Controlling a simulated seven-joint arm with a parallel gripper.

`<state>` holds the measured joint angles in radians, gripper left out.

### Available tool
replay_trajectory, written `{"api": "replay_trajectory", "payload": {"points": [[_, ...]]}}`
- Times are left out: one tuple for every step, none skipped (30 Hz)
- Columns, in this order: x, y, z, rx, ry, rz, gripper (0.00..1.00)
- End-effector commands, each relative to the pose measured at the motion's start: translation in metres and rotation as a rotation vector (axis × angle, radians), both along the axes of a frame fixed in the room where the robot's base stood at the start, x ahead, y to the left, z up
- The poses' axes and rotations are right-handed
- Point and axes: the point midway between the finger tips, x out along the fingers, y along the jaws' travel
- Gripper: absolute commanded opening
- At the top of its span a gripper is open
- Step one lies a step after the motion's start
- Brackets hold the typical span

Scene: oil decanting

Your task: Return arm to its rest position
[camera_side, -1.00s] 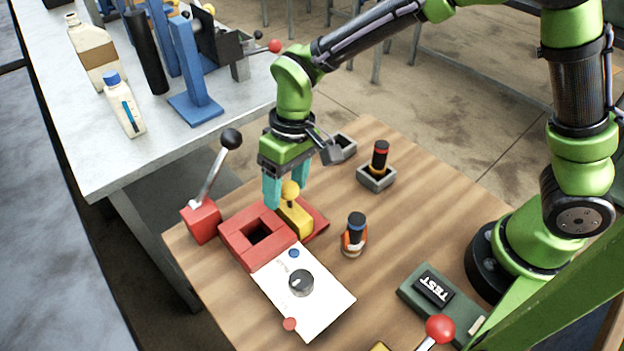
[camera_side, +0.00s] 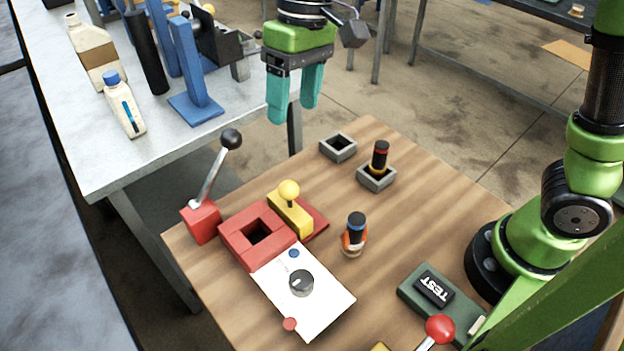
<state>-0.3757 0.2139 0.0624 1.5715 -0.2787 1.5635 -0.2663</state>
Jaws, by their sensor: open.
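My gripper (camera_side: 295,112) hangs in the air at the top middle of the side view, above the far edge of the wooden table (camera_side: 420,200). Its two teal fingers point down, apart, with nothing between them. Below it, a yellow block with a round yellow knob (camera_side: 290,208) sits on a red base beside a red square frame (camera_side: 257,233) with a dark opening. The upper part of my arm is cut off by the top of the view.
A red-based lever (camera_side: 203,221) with a black ball stands at the table's left. Small bottles (camera_side: 354,232) (camera_side: 380,158), an empty grey holder (camera_side: 338,147), a white panel (camera_side: 320,310) and a green TEST box (camera_side: 440,299) share the table. Containers (camera_side: 124,106) stand on the grey bench.

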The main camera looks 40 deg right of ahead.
Motion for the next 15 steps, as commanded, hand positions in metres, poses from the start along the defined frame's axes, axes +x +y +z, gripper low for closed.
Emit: {"api": "replay_trajectory", "payload": {"points": [[0.0002,-0.0007,0.0032,0.0,-0.001,0.0,0.64],[0.0001,-0.001,0.0044,0.0,0.0,-0.001,0.64],[-0.0001,-0.0011,0.0054,0.0,0.0,-0.001,0.64],[-0.0001,-0.0012,0.0058,0.0,0.0,-0.001,0.64],[-0.0001,-0.0012,0.0061,0.0,0.0,-0.001,0.64],[-0.0001,-0.0012,0.0061,0.0,0.0,-0.001,0.64],[-0.0001,-0.0012,0.0061,0.0,0.0,-0.001,0.64],[-0.0001,-0.0011,0.006,0.0,0.0,-0.001,0.64],[-0.0001,-0.0011,0.0059,0.0,0.0,-0.001,0.64],[-0.0001,-0.0011,0.0059,0.0,0.0,0.0,0.64],[-0.0001,-0.0011,0.0058,0.0,0.0,0.0,0.64],[0.0,-0.0011,0.0058,0.0,0.0,-0.002,0.64],[0.0007,-0.0011,0.0057,0.0,-0.003,-0.005,0.64],[0.0022,-0.001,0.0055,0.0,-0.01,-0.007,0.64],[0.0038,-0.0011,0.0028,0.001,-0.018,-0.012,0.64]]}}
